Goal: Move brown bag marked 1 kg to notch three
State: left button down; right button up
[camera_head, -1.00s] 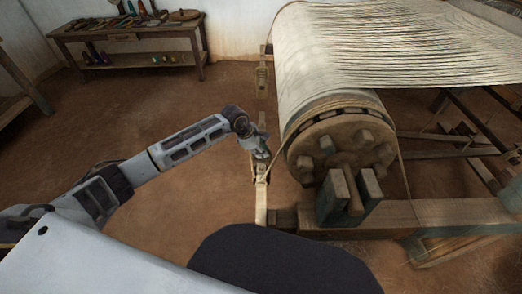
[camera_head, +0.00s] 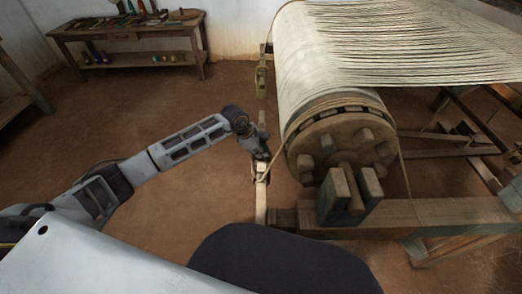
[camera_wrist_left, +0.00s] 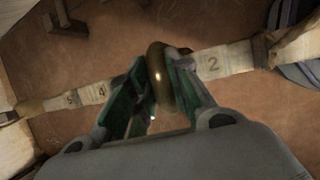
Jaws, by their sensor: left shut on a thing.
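My left gripper (camera_head: 262,154) is at the pale lever bar (camera_head: 261,205), beside the warp drum. In the left wrist view its green fingers (camera_wrist_left: 154,108) are shut on a brass-coloured ring (camera_wrist_left: 159,76). The ring is at the bar (camera_wrist_left: 228,60), between the marks 4 and 2. Mark 3 is hidden behind the ring and fingers. Marks 5 and 4 show to the left, 2 to the right. I cannot make out a brown bag or a 1 kg label. Whether the ring rests in a notch cannot be told. My right gripper is not in view.
The large wooden drum (camera_head: 342,146) wound with pale threads stands right of my gripper. A cord runs from the drum's side toward the bar. The loom frame beam (camera_head: 455,213) lies to the right. A tool bench (camera_head: 130,32) stands far left. Open floor lies between.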

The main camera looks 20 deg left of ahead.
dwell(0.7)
pick_arm(q)
jog(key=c, duration=1.3)
grip_release()
jog(key=shift+f, duration=0.1)
jog(key=shift+o, duration=0.3)
jog(key=shift+s+f, duration=0.1)
jog(key=shift+f, duration=0.1)
jog(key=shift+a+r, duration=0.15)
jog(key=shift+r, duration=0.45)
jog(key=v, duration=1.1)
jog(key=shift+s, duration=0.1)
